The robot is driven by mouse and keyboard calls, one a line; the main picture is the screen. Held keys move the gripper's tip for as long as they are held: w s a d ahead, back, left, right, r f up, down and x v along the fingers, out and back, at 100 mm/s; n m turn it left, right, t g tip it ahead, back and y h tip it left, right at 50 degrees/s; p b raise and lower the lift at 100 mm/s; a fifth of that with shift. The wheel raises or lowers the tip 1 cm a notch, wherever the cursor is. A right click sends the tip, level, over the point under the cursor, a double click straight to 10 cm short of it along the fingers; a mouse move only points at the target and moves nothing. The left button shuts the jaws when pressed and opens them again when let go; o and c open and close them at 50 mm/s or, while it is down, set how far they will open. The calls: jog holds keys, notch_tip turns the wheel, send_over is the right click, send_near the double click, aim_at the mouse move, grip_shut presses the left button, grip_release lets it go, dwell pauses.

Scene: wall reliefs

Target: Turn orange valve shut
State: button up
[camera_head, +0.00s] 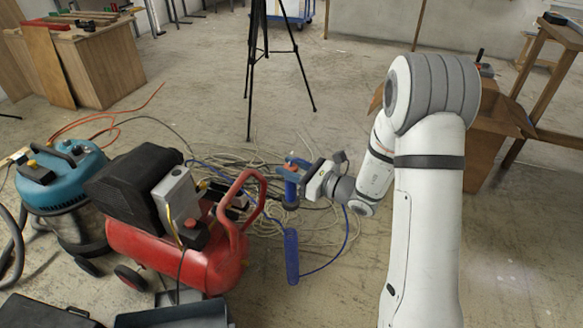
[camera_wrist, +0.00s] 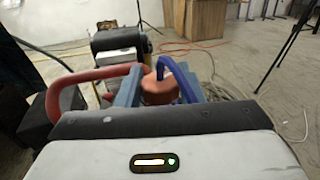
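The orange valve (camera_wrist: 157,88) shows in the wrist view as a rounded orange-pink knob just beyond the gripper body. A curved dark-blue part arches over it. My gripper (camera_wrist: 158,86) has light-blue fingers on both sides of the knob, with the knob between them. I cannot tell whether the fingers press on it. In the head view, my gripper (camera_head: 290,168) reaches left to a small blue and orange fitting, and its fingers hide much of the valve.
A red air compressor (camera_head: 180,248) with a raised red handle stands close left of the gripper. A blue vacuum (camera_head: 65,175) is farther left. Coiled hoses (camera_head: 235,165) lie on the floor behind. A black tripod (camera_head: 262,50) stands behind. Open floor lies at front centre.

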jog(key=c, duration=0.4)
jog(key=shift+r+n+g+y+p, duration=0.1)
jog(key=shift+n+g+y+p, duration=0.65)
jog(key=shift+n+g, duration=0.7)
jog(key=shift+c, duration=0.2)
jog(key=shift+g+y, duration=0.25)
jog(key=shift+g, duration=0.6)
jog(key=o, duration=1)
jog(key=shift+c, duration=0.2)
jog(key=shift+d, duration=0.1)
jog(key=p+v, duration=0.1)
jog(key=v, duration=0.6)
jog(key=shift+d, duration=0.35)
